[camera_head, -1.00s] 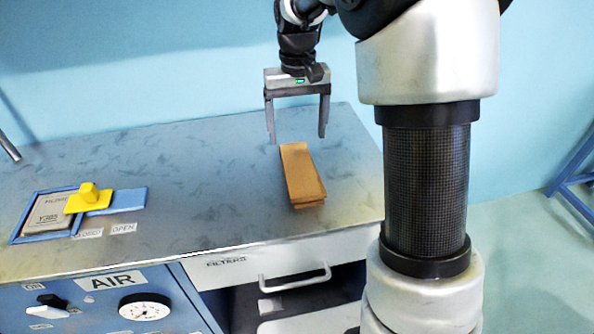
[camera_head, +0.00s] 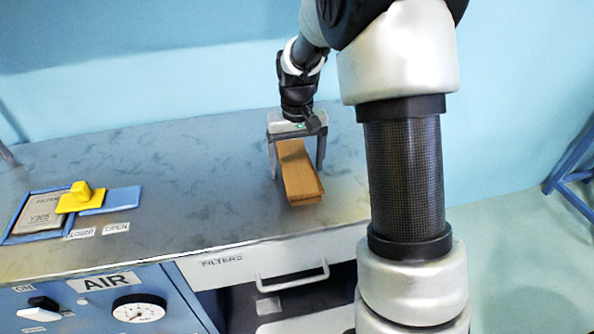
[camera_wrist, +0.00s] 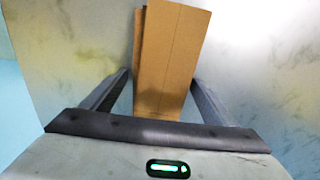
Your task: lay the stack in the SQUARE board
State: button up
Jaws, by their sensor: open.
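The stack (camera_head: 299,174) is a long, narrow brown kraft pile lying flat on the metal bench top, its layers slightly out of line. It also shows in the wrist view (camera_wrist: 172,60), running away from the gripper. My gripper (camera_head: 297,172) is open at the stack's far end, one finger on each side of it. In the wrist view the fingers (camera_wrist: 160,82) stand apart from the stack, with a gap on both sides. I see no board marked SQUARE in these frames.
A blue-framed tray (camera_head: 35,216) with a grey filter lies at the bench's left, beside a yellow-handled slide (camera_head: 76,197) and a blue plate (camera_head: 113,200). A drawer labelled FILTERS (camera_head: 255,265) and an AIR panel (camera_head: 105,283) are below the front edge. The middle bench is clear.

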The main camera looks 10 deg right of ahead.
jog(key=shift+r, duration=0.15)
jog(key=c, duration=1.5)
